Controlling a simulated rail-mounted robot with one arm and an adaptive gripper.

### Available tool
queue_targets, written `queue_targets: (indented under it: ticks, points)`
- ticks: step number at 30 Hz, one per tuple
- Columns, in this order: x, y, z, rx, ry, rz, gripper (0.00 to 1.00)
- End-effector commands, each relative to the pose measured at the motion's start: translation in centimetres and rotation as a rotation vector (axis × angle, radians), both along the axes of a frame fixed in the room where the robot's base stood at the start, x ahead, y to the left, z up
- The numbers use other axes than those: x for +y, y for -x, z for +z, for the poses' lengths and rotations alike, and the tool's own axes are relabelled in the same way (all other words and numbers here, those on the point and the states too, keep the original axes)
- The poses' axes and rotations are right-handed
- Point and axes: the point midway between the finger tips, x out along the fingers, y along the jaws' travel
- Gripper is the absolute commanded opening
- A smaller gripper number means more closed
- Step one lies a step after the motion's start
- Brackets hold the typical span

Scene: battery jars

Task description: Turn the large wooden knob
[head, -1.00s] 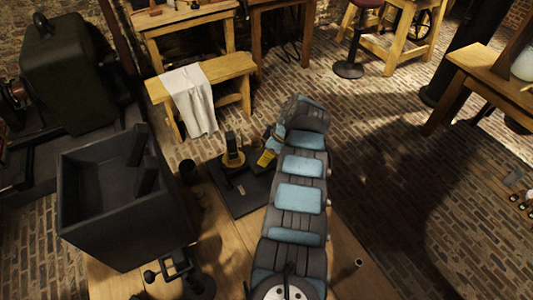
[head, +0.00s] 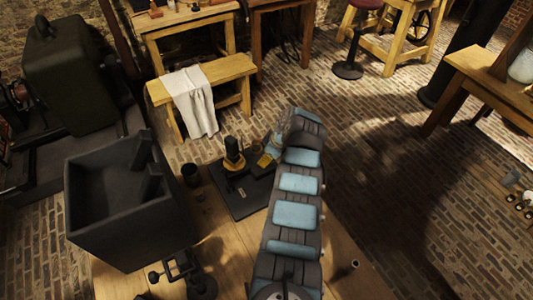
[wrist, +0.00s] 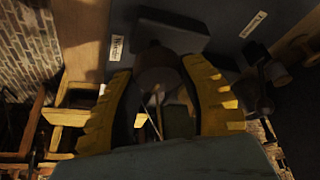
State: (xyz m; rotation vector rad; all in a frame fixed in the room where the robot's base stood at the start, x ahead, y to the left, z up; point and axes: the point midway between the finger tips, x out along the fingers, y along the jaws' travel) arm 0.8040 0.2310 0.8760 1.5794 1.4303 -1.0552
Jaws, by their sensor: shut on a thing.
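My gripper (wrist: 158,68) has its two yellow fingers on either side of a dim, rounded brown knob (wrist: 156,78) in the wrist view and is shut on it. The knob is in deep shadow, so its marks and turn angle cannot be read. In the head view my gripper (head: 267,160) is low over the right part of a dark base board (head: 245,200) on the wooden table. My wrist and arm hide the knob there.
A dark upright piece with a yellowish base (head: 233,155) stands on the board left of my gripper. A small dark cup (head: 190,174) and a large dark open box (head: 120,215) are further left. White labels (wrist: 118,45) are on the board. A bench with cloth (head: 195,100) stands beyond.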

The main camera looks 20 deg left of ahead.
Motion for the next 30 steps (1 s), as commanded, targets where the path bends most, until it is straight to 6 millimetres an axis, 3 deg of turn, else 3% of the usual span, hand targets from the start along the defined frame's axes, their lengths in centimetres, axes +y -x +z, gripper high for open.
queue_targets:
  ticks: [30]
  points:
    - [-0.12,-0.11,-0.01,0.000,0.002,-0.638,0.08]
